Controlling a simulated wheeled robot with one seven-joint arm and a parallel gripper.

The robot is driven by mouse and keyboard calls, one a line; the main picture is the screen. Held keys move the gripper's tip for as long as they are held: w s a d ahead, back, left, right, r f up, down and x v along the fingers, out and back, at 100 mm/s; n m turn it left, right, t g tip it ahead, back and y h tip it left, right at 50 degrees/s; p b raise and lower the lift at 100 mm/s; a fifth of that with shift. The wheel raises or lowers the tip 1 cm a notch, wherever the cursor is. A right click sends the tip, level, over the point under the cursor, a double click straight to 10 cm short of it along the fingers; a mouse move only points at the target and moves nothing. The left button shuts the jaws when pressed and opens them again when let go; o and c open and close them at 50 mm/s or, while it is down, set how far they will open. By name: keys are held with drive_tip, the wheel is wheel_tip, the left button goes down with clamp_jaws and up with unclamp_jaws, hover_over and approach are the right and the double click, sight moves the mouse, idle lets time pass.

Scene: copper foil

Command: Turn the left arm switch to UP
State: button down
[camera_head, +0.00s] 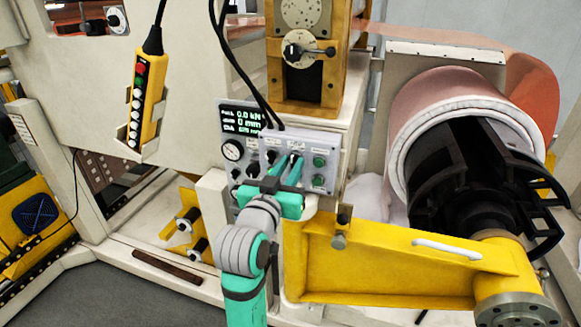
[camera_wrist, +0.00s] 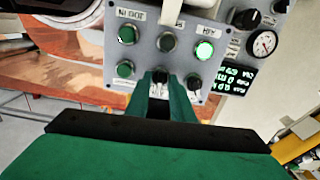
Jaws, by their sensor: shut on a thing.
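The grey control box (camera_head: 328,148) stands in the middle of the head view, with rotary knobs and green buttons on its face. My gripper (camera_head: 294,165) reaches up to its face, its green fingers at the lower middle. In the wrist view my gripper (camera_wrist: 160,92) is closed around a small black rotary switch (camera_wrist: 160,76) on the box. The fingers and their shadow partly hide the switch, and its exact setting is hard to read. A second black switch (camera_wrist: 194,84) sits just beside it, free. Labels are too blurred to confirm which is the left arm switch.
A lit green button (camera_wrist: 204,49) and a dark green button (camera_wrist: 125,70) are close to my fingers. A gauge and display panel (camera_head: 240,120) adjoins the box. Black cables hang above. A yellow arm (camera_head: 400,262) and large roll (camera_head: 450,100) stand at right.

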drive_tip(key=m, duration=0.6)
drive_tip(key=shift+m, duration=0.4)
idle(0.3)
drive_tip(key=c, duration=1.9)
unclamp_jaws()
drive_tip(key=shift+s, duration=0.1)
drive_tip(key=v, duration=1)
drive_tip(key=shift+s+a, duration=0.15)
drive_tip(key=shift+s, duration=0.2)
